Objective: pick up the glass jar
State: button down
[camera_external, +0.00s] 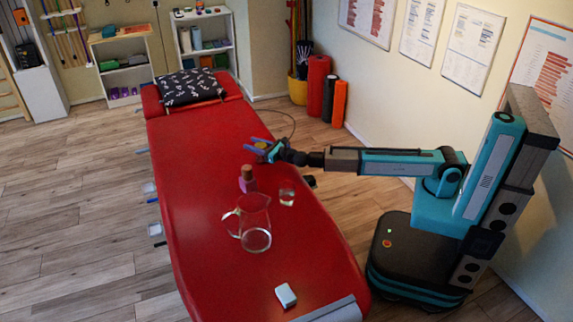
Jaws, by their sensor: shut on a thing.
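My gripper (262,148) is above the right side of the red treatment table (190,140), reaching in from the right. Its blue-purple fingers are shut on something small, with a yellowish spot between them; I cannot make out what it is. A clear glass jug with a handle (257,239) stands upright nearer the camera, apart from my gripper. A small clear glass vessel (287,197) stands to its upper right, also apart from my gripper. I cannot tell from this view which glass thing is the jar.
A pink bottle with a wooden cap (248,179) stands between my gripper and the jug. A pale box (285,295) lies near the table's front end. A patterned black pillow (190,87) lies at the far end. The table's left side is clear.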

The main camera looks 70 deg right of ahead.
jog(key=shift+r, duration=0.1)
notch_tip(320, 180, up, 18)
jog(key=p, duration=0.6)
